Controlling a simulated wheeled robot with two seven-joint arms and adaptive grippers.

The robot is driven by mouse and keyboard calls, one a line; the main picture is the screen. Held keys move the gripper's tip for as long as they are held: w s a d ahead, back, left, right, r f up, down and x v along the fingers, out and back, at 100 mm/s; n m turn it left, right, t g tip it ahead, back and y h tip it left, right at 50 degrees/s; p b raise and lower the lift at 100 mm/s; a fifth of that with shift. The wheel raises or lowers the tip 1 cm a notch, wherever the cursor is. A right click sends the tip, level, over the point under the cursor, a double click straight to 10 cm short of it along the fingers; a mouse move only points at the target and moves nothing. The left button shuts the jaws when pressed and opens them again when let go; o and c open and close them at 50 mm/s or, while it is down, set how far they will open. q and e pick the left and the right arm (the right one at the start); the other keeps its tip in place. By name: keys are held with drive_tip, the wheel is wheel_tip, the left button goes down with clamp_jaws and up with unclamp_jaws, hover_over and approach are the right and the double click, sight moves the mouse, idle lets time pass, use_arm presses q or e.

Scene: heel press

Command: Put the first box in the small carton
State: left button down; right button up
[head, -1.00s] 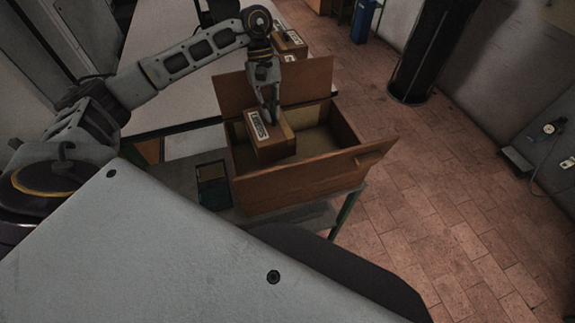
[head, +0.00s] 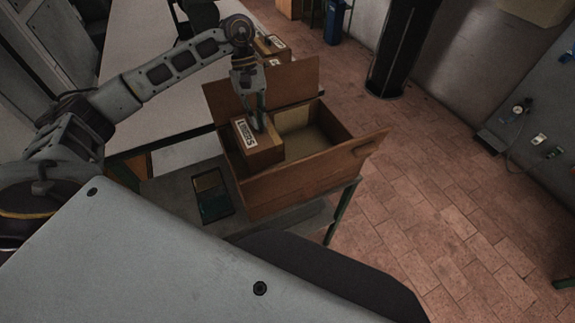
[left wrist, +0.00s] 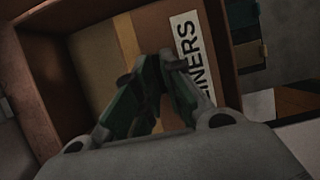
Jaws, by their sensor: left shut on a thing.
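The first box, a brown box (head: 263,154) with a white label of black letters, is inside the left part of the small carton (head: 310,172), its top near the rim. My left gripper (head: 258,127) points down from above and is shut on the box. The box's underside is hidden. My right gripper is not in view.
The carton stands on a grey bench (head: 185,190) with a dark green tray (head: 212,195) to its left. More labelled boxes (head: 270,45) sit on the white table (head: 150,50) behind. Tiled floor is free on the right.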

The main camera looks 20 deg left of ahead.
sight(259, 132)
use_arm(q)
drive_tip(key=shift+a+r, duration=0.15)
drive_tip(key=shift+r, duration=1.3)
wheel_tip(259, 132, up, 4)
drive_tip(key=shift+r+p, duration=0.25)
drive_tip(key=shift+p, duration=0.4)
wheel_tip(259, 132, down, 4)
drive_tip(key=shift+r+b, duration=0.15)
drive_tip(key=shift+b, duration=0.3)
wheel_tip(259, 132, down, 3)
drive_tip(key=shift+r, duration=0.1)
drive_tip(key=shift+f, duration=0.6)
wheel_tip(259, 132, down, 5)
drive_tip(key=shift+r, duration=0.1)
drive_tip(key=shift+f, duration=0.55)
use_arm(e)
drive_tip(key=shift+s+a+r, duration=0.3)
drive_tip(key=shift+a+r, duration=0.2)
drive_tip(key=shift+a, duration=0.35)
